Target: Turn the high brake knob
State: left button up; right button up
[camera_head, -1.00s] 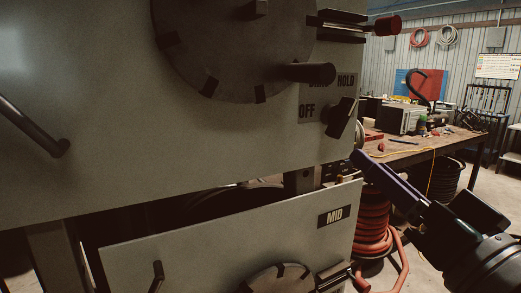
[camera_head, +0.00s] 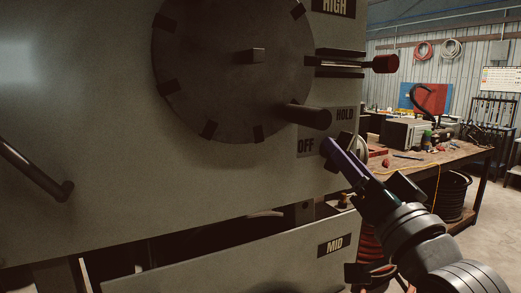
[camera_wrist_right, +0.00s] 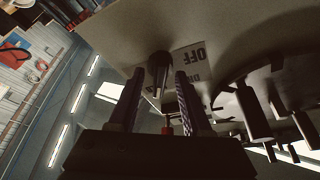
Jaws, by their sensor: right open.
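The high brake knob (camera_head: 346,138) is a dark knob at the right edge of the upper grey panel, beside the OFF / HOLD plate (camera_head: 318,123). In the head view its lower part is hidden by my right gripper (camera_head: 338,155), whose purple finger reaches up to it. In the right wrist view the knob (camera_wrist_right: 160,70) shows between the two spread fingertips of my right gripper (camera_wrist_right: 158,88), with gaps at both sides. The right gripper is open and holds nothing. My left gripper is not in view.
A large dark disc (camera_head: 225,85) with a protruding crank handle (camera_head: 308,116) sits left of the knob. A red-tipped lever (camera_head: 385,64) sticks out above. The lower MID panel (camera_head: 230,265) lies below. A workbench (camera_head: 450,158) stands behind at the right.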

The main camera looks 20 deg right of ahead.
grip_shut()
dwell(0.3)
dwell(0.3)
jog(key=shift+d+n+y+b, duration=0.1)
jog(key=shift+n+y+b, duration=1.05)
jog(key=shift+n, duration=1.7)
jog(key=shift+d+n+y+b, duration=0.1)
jog(key=shift+n+y+b, duration=0.4)
jog(key=shift+n+y, duration=1.75)
jog(key=shift+d+n+y+b, duration=0.1)
jog(key=shift+n+y+b, duration=0.75)
jog(key=shift+n, duration=2.55)
jog(key=shift+g, duration=0.3)
